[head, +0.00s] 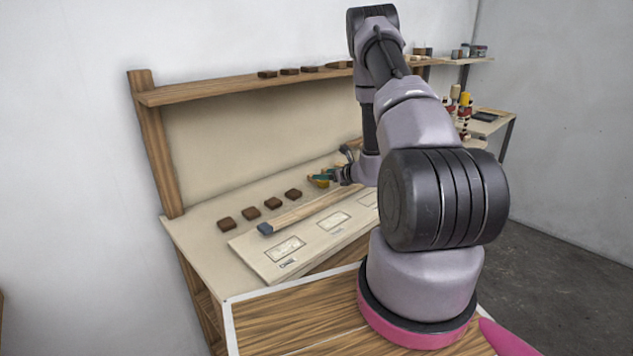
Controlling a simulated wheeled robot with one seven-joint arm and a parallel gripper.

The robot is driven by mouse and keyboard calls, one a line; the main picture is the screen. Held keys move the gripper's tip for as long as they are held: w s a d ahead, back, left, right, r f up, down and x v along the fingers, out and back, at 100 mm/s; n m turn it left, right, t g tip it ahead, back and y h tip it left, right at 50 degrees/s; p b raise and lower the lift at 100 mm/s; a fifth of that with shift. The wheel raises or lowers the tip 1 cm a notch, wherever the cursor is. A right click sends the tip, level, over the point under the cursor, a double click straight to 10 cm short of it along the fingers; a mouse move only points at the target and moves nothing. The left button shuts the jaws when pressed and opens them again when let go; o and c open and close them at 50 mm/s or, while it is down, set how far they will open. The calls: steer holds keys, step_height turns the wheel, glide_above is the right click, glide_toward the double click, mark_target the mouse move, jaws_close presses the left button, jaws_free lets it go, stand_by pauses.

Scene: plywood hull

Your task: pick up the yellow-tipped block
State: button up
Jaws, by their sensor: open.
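My gripper (345,168) is small in the head view, low over the workbench at the middle, and is open. Just left of it is a small cluster of green, yellow and orange pieces (321,178). I cannot tell whether the gripper touches them or whether one of them is the yellow-tipped block. Upright red, white and dark pieces with yellow tops (466,99) stand farther right, on a side table behind my arm. My arm covers part of the bench's right side.
Several dark brown blocks (250,213) lie in a row on the bench (205,215). A long wooden strip with a dark end (300,213) lies by a pale board with outlined rectangles (265,262). A shelf (215,90) with small dark pieces runs above. The grey floor at right is clear.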

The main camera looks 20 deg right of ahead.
steer(key=x, duration=0.6)
steer(key=shift+w+a+f, duration=0.15)
steer(key=shift+w+f, duration=0.05)
steer(key=shift+f, duration=0.1)
jaws_close()
